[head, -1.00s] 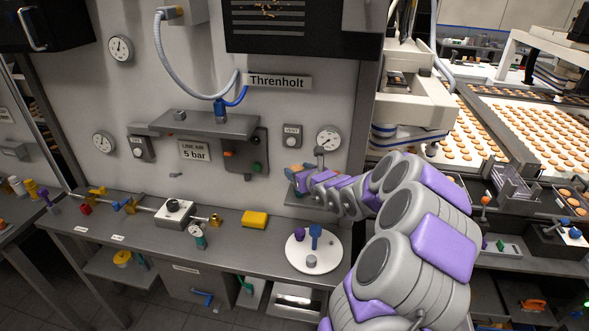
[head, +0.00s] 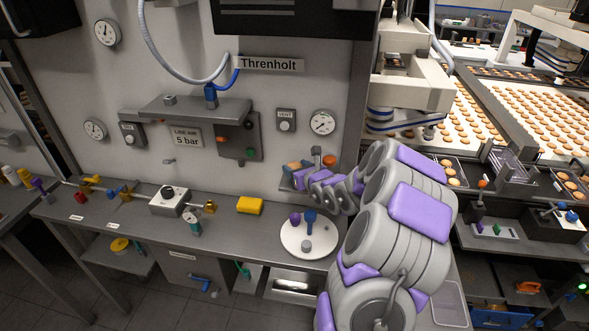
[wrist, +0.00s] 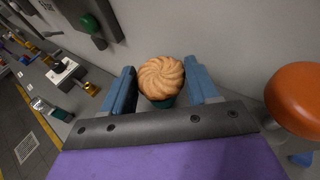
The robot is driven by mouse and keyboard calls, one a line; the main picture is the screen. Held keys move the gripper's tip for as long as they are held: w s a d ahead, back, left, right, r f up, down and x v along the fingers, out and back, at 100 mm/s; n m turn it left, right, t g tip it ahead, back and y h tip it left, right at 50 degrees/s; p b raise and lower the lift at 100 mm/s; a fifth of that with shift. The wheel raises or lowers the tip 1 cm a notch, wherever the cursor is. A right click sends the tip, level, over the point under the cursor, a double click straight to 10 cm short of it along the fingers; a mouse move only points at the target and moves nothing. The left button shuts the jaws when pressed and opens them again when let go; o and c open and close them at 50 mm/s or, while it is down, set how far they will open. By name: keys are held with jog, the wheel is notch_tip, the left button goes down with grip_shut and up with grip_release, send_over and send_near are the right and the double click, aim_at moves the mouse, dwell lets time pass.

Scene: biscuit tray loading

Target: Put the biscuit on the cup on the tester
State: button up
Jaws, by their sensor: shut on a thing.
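My gripper (wrist: 160,88) has blue fingers, one on each side of a round, swirled golden biscuit (wrist: 160,76), and is shut on it. A dark green piece shows just below the biscuit in the wrist view; I cannot tell what it is. In the head view my gripper (head: 296,170) is small, in front of the grey wall and above the back of the bench, with the biscuit hard to make out. A shelf unit (head: 208,110) on the wall carries a small grey piece; I cannot tell whether this is the tester and its cup.
An orange knob (wrist: 298,97) stands close to the right of my gripper. A green button (wrist: 90,24) is on the wall panel. On the bench are a white disc (head: 292,246) with several posts, a yellow block (head: 250,205) and a white box (head: 170,207).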

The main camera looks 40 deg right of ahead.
jog(key=shift+d+f, duration=0.25)
jog(key=shift+d, duration=0.1)
jog(key=shift+a+f+b, duration=0.2)
jog(key=shift+a+b, duration=0.35)
jog(key=shift+a, duration=0.25)
jog(key=o, duration=0.5)
jog(key=shift+d+f, duration=0.2)
jog(key=shift+d, duration=0.4)
jog(key=shift+o, duration=1.4)
jog(key=shift+a, duration=0.1)
jog(key=shift+a+r, duration=0.15)
jog(key=shift+a, duration=0.2)
jog(key=b+v, duration=0.3)
jog(key=v, duration=1.4)
jog(key=shift+s+d+b, duration=0.15)
jog(key=shift+d+b, duration=0.05)
jog(key=shift+b, duration=0.15)
